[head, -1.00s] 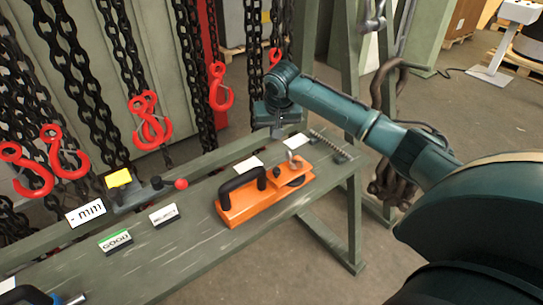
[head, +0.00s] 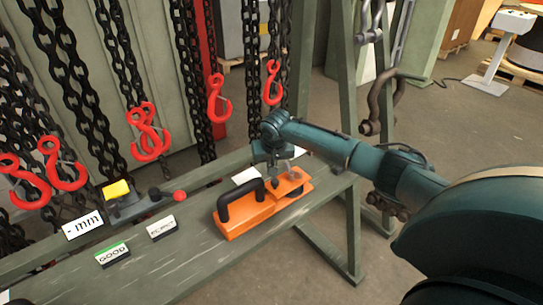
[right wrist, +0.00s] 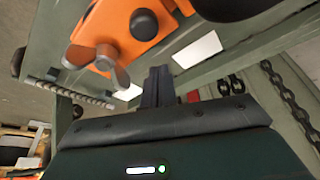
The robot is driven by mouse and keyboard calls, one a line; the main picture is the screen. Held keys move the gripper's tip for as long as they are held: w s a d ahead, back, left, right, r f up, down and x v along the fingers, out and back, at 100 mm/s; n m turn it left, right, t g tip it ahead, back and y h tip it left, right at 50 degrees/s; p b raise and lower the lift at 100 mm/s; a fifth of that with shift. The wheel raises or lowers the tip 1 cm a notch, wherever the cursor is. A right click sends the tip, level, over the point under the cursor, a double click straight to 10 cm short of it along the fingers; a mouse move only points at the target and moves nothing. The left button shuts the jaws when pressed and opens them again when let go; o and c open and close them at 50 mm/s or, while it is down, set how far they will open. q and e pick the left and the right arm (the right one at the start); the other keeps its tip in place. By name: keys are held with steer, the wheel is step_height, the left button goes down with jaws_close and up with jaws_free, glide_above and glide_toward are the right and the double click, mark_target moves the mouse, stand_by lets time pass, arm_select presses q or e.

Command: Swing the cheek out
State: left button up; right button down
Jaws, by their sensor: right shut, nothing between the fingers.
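The orange block (head: 245,218) with a black handle lies on the green bench. Its right end carries an orange plate, likely the cheek (head: 288,186), with a silver wing-shaped fastener (head: 280,167) on top. The orange plate (right wrist: 125,28) and silver fastener (right wrist: 108,65) also show at the upper left of the right wrist view. My right gripper (head: 272,160) is at the far side of the plate, close to the fastener. In the right wrist view its dark fingers (right wrist: 158,88) are together and empty, apart from the fastener. Contact with the plate cannot be told. My left gripper is out of view.
The bench (head: 190,262) also holds a black lever with a red knob (head: 180,196), a GOOD label block (head: 112,254) and another label block (head: 162,228). Red hooks (head: 150,135) hang on chains behind.

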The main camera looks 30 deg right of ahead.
steer(key=shift+s+a+r+p, duration=0.1)
steer(key=shift+s+a+p, duration=0.05)
steer(key=shift+s, duration=0.35)
steer(key=shift+s+a+r+p, duration=0.1)
steer(key=shift+s+a+p, duration=0.05)
steer(key=shift+s, duration=0.3)
steer(key=shift+s+a+f, duration=0.15)
steer(key=shift+s+a, duration=0.05)
steer(key=shift+s, duration=0.25)
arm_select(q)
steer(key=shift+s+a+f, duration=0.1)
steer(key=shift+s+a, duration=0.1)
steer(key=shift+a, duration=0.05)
arm_select(e)
steer(key=shift+s, duration=0.1)
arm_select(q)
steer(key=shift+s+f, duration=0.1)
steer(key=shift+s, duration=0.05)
arm_select(e)
steer(key=shift+f, duration=0.1)
